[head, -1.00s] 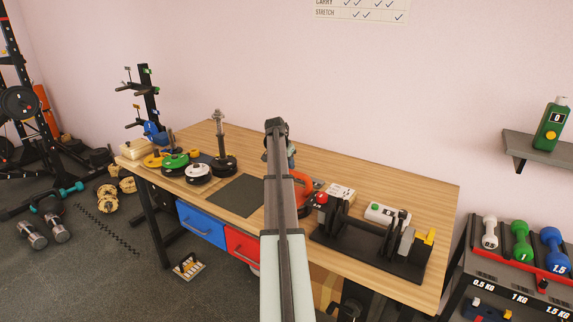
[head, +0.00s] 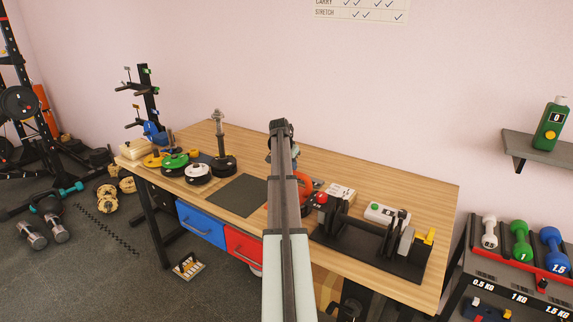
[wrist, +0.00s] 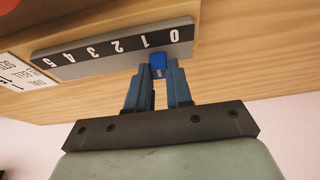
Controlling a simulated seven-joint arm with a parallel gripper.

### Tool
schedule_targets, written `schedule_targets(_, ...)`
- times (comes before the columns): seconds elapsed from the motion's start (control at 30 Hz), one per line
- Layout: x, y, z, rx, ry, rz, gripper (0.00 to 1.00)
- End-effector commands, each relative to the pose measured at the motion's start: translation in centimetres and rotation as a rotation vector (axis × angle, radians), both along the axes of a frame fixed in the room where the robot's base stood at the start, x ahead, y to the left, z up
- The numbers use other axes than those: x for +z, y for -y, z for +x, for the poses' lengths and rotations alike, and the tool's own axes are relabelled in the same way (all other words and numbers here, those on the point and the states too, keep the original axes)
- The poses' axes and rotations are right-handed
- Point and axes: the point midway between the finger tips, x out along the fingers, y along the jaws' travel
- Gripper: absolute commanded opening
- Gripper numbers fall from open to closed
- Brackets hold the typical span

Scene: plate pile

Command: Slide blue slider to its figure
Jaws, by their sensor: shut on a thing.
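The blue slider (wrist: 157,66) shows in the wrist view, at the lower edge of a grey strip (wrist: 100,65) with a black scale. The scale reads 0 to 5 from right to left, upside down in this view. The slider sits close to the 1, slightly toward the 0. My gripper (wrist: 158,72) is shut on the slider, with one finger on each side. In the head view, my arm hides the slider and most of the strip.
A printed white card (wrist: 22,72) lies by the strip's left end; its text is hard to read. On the wooden table (head: 420,190), an orange ring (head: 303,187) and a black rack (head: 375,255) stand right of my arm. Weight plates (head: 175,160) stand left.

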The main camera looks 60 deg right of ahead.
Motion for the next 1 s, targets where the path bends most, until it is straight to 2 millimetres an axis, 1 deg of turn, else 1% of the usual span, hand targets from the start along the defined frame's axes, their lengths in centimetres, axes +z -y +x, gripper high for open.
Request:
schedule_targets(0.03,0.0,-0.1,-0.9,-0.001,-0.001,-0.001,0.00)
schedule_targets(0.07,0.0,-0.1,-1.0,-0.001,-0.001,-0.001,0.00)
schedule_targets(0.3,0.0,0.0,-0.9,0.000,0.000,-0.001,0.00)
schedule_targets(0.33,0.0,0.0,-0.9,0.000,0.000,-0.001,0.22)
schedule_targets(0.6,0.0,0.0,-0.9,0.000,0.000,-0.001,0.47)
schedule_targets(0.87,0.1,0.0,-0.9,0.000,0.000,-0.001,0.47)
schedule_targets(1.0,1.1,-0.4,-0.9,0.000,0.001,-0.002,0.47)
